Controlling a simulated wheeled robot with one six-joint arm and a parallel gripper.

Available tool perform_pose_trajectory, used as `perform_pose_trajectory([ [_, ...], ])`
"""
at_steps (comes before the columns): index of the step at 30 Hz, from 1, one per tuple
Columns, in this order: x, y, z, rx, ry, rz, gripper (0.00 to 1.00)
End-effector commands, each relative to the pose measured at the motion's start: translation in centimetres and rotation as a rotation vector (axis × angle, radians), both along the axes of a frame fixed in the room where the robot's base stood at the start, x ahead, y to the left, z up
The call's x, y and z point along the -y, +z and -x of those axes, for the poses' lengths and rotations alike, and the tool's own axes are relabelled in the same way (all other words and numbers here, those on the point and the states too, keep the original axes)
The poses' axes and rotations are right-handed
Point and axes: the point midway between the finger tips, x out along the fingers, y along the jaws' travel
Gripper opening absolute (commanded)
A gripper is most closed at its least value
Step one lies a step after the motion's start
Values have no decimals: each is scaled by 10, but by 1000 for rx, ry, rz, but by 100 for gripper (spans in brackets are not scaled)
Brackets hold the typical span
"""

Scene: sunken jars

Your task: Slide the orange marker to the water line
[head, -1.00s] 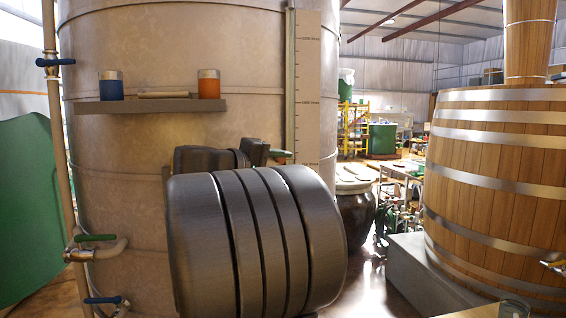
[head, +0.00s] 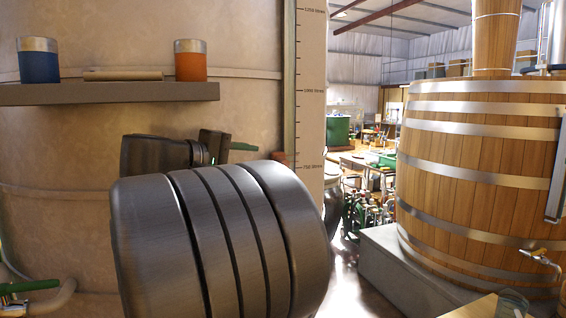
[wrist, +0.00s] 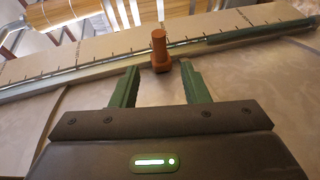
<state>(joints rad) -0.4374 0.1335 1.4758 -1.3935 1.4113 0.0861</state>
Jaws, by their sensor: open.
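The orange marker (wrist: 159,50) sits on the gauge tube (wrist: 95,68) beside the scale board (wrist: 115,45) in the wrist view. A dark green stretch of the tube starts a little right of the marker. My gripper (wrist: 159,69) is open, with one green finger on each side of the marker's near end; I cannot tell whether they touch it. In the head view my gripper (head: 244,147) points at the gauge tube (head: 289,60), left of the scale board (head: 311,80). The marker (head: 281,157) shows there only as a small reddish patch, partly hidden by my arm.
A shelf (head: 110,93) on the tank (head: 70,150) holds a blue jar (head: 38,62), an orange jar (head: 190,62) and a light roll (head: 123,76), above my arm. A large wooden barrel (head: 480,170) stands on a grey plinth (head: 400,270) at the right.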

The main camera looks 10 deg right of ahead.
Motion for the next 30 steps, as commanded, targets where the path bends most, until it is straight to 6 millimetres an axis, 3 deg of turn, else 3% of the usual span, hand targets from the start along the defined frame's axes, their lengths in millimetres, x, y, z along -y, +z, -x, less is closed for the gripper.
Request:
perform_pose_trajectory([
  [18, 84, -17, -55, -2, -4, 0, 41],
  [30, 106, -23, -71, 0, -1, 0, 41],
])
